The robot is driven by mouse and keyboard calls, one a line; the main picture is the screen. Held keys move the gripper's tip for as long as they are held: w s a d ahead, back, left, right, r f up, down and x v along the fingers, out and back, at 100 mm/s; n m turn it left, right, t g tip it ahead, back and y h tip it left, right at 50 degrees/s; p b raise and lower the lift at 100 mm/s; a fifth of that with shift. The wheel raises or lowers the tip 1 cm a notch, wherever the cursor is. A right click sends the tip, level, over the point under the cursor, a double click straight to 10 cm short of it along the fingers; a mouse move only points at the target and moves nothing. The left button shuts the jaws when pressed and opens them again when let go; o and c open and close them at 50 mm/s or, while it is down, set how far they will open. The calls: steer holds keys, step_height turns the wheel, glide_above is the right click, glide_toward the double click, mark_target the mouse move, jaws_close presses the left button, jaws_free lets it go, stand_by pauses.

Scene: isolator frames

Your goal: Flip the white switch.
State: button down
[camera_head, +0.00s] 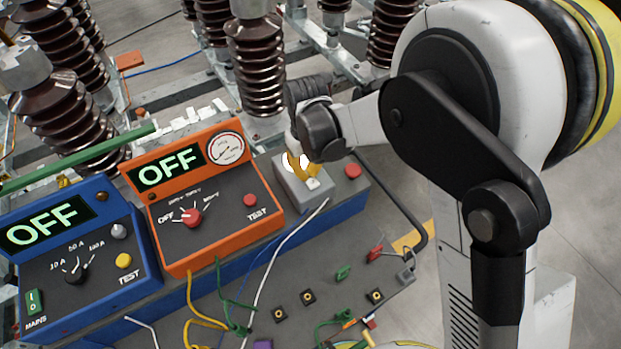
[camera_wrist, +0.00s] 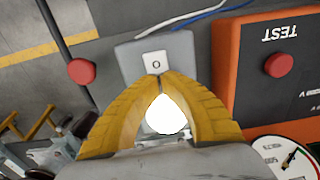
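The white switch (camera_head: 313,184) is a small rocker on a grey box (camera_head: 291,184), right of the orange unit. In the wrist view the white switch (camera_wrist: 154,60) shows an "O" mark at its upper part. My gripper (camera_head: 312,176) has yellow fingers over the box, right by the switch. In the wrist view the tips of my gripper (camera_wrist: 161,75) meet at the lower edge of the switch, with nothing visible between them. Whether they touch it I cannot tell. A bright white round lamp-like thing (camera_wrist: 165,116) shows between the fingers, farther from the tips.
The orange unit (camera_head: 213,200) reads OFF and stands just left of the grey box. A blue unit (camera_head: 75,255) also reads OFF. A red button (camera_head: 352,171) is right of the box. Loose cables lie in front, including a white cable (camera_head: 262,268). Brown insulators (camera_head: 256,62) stand behind.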

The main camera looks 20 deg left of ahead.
steer(key=shift+r+p, duration=1.7)
steer(key=shift+r, duration=1.75)
steer(key=shift+f, duration=0.1)
